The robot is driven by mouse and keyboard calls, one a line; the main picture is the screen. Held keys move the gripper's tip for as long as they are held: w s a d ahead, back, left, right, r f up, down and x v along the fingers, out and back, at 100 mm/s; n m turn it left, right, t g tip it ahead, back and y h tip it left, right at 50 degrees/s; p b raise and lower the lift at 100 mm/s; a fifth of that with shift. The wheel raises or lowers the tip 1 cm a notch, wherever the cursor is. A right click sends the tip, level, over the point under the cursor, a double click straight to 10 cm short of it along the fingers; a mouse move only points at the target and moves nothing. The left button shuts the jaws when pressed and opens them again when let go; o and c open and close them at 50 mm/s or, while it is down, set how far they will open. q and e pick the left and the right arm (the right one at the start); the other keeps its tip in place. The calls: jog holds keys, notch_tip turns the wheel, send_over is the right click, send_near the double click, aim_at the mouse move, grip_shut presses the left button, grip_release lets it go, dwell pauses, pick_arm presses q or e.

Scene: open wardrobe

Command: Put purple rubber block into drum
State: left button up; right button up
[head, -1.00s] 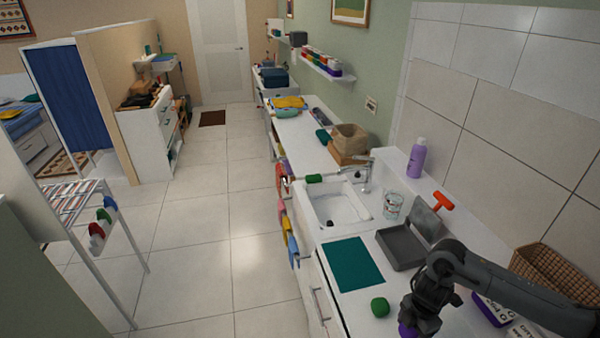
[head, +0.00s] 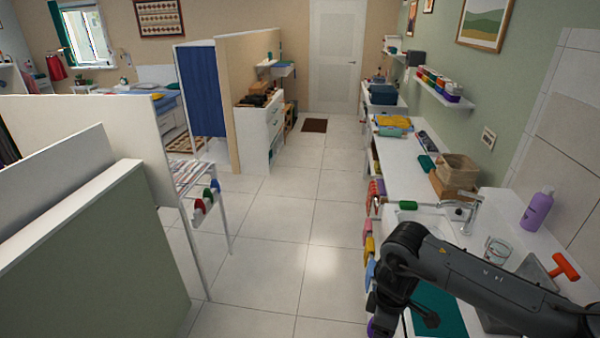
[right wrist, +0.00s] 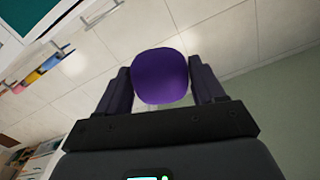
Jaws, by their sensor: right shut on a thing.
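The purple rubber block (right wrist: 160,76) is a rounded block between the two fingers of my right gripper (right wrist: 162,84), which is shut on it. In the right wrist view, tiled floor lies below it. In the head view, only a small purple edge of the block (head: 371,327) shows at the bottom, beside my right arm, at the counter's front side. My left gripper is not in view. I cannot pick out a drum in these frames.
The white counter (head: 400,168) with a sink runs along the right wall. A purple bottle (head: 537,210), a glass (head: 496,250) and an orange-handled tool (head: 565,267) stand on it. A partition (head: 90,250) is at left. Tiled floor between is clear.

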jog(key=shift+s+a+f+m, duration=0.1)
jog(key=shift+f+m, duration=0.05)
jog(key=shift+m, duration=0.4)
jog(key=shift+a+f+m, duration=0.1)
jog(key=shift+f+m, duration=0.05)
jog(key=shift+m, duration=0.4)
jog(key=m, duration=0.1)
jog(key=f+m, duration=0.1)
jog(key=s+f+m, duration=0.1)
jog(key=m, duration=0.1)
jog(key=shift+d, duration=0.35)
jog(key=shift+s+d+f+m, duration=0.15)
jog(key=shift+f+m, duration=0.1)
jog(key=shift+m, duration=0.85)
jog(key=m, duration=0.3)
jog(key=shift+s, duration=0.1)
jog(key=shift+a+r+m+p, duration=0.2)
jog(key=shift+r+m+p, duration=0.2)
jog(key=shift+m, duration=0.3)
jog(key=s+r+p, duration=0.8)
jog(key=r+p, duration=0.6)
jog(key=p, duration=0.3)
jog(key=shift+s+r+p, duration=0.2)
jog(key=shift+s+p, duration=0.15)
jog(key=shift+s, duration=0.05)
